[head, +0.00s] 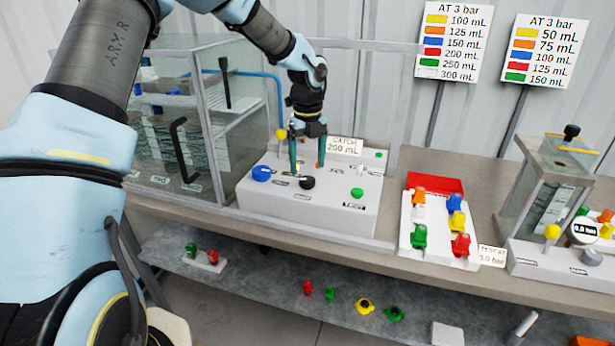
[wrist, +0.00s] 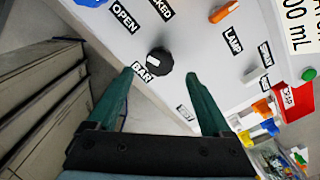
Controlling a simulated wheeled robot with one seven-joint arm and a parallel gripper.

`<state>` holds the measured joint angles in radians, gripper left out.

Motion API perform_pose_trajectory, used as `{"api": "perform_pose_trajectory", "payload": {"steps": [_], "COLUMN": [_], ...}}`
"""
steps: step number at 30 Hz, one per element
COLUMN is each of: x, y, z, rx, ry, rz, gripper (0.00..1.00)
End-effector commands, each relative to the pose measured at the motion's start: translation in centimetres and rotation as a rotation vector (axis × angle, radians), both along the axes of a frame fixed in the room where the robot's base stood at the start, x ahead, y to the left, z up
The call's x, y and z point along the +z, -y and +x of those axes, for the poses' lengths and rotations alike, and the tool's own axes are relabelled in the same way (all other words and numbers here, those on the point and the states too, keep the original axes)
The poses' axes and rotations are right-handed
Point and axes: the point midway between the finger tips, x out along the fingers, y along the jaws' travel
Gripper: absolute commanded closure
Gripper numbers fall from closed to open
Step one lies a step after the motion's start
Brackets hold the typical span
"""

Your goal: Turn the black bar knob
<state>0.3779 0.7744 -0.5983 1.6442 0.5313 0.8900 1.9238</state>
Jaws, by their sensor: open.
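The black bar knob (head: 307,183) sits on top of the white control box (head: 345,205), right of a blue knob (head: 261,174). In the wrist view the round black knob (wrist: 158,62) has a pale mark on it and a BAR label beside it. My gripper (head: 306,168) points down over the box, its green fingers apart and empty. In the wrist view my gripper (wrist: 160,75) has one finger to each side of the knob, with gaps. The fingertips appear slightly above the knob; their exact height is unclear.
An orange switch (wrist: 225,11) lies near the knob. A green button (head: 357,192) is on the box's right. A glass tank (head: 190,125) stands left. A white tray with coloured valves (head: 433,250) and a red bin (head: 436,184) stand right. A glass-sided pump unit (head: 545,185) is farther right.

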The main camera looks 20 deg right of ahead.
Motion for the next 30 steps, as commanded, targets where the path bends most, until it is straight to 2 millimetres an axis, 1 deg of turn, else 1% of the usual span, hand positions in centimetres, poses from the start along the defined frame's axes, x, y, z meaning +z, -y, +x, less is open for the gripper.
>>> {"api": "perform_pose_trajectory", "payload": {"steps": [3,6,9,12,16,28,30], "x": [2.3,4.0,5.3,6.1,6.5,6.4,6.4], "y": [0.0,0.0,0.0,0.0,0.0,-0.1,-0.4], "z": [0.1,0.1,0.0,0.0,0.0,0.0,0.0], "rx": [0.003,0.001,0.001,0.0,0.0,0.0,0.019], "ry": [0.004,0.004,0.002,0.001,0.0,0.0,0.001], "rz": [-0.003,-0.002,-0.001,0.0,0.001,0.001,0.002], "gripper": [0.16,0.16,0.16,0.16,0.16,0.16,0.16]}}
